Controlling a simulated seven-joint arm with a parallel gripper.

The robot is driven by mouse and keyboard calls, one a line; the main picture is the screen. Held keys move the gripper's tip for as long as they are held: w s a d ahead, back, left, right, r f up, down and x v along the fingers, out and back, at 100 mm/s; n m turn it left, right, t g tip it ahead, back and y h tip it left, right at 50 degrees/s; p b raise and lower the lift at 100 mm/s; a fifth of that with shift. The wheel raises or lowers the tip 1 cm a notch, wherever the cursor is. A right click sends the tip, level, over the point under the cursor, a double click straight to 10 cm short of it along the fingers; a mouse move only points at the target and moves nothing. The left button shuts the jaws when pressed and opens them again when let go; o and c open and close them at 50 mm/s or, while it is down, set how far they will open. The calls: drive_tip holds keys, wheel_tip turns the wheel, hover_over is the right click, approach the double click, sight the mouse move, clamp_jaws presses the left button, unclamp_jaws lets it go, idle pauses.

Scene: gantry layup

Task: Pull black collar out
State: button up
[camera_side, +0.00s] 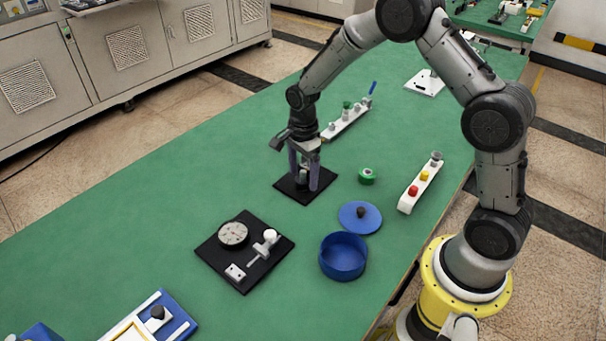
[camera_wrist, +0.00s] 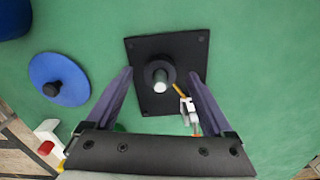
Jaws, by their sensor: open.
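The black collar (camera_wrist: 151,70) sits around an upright silver pin (camera_wrist: 160,86) on a black square plate (camera_wrist: 140,48) in the wrist view. The plate lies flat on the green table and also shows in the side view (camera_side: 286,187). My gripper (camera_wrist: 161,75) is open, pointing down over the plate, with one purple finger on each side of the collar. Gaps show between the fingers and the collar in the wrist view. In the side view my gripper (camera_side: 304,184) stands low over the plate, and the fingers largely hide the collar.
A small white-and-metal fitting with a yellow lever (camera_wrist: 187,103) is close to my right finger in the wrist view. A blue lid (camera_side: 360,217), blue bowl (camera_side: 343,270), green roll (camera_side: 367,177), button box (camera_side: 421,183) and gauge plate (camera_side: 218,259) stand nearby.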

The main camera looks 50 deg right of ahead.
drive_tip(key=shift+f, duration=0.45)
drive_tip(key=shift+r, duration=0.1)
clamp_jaws()
idle(0.5)
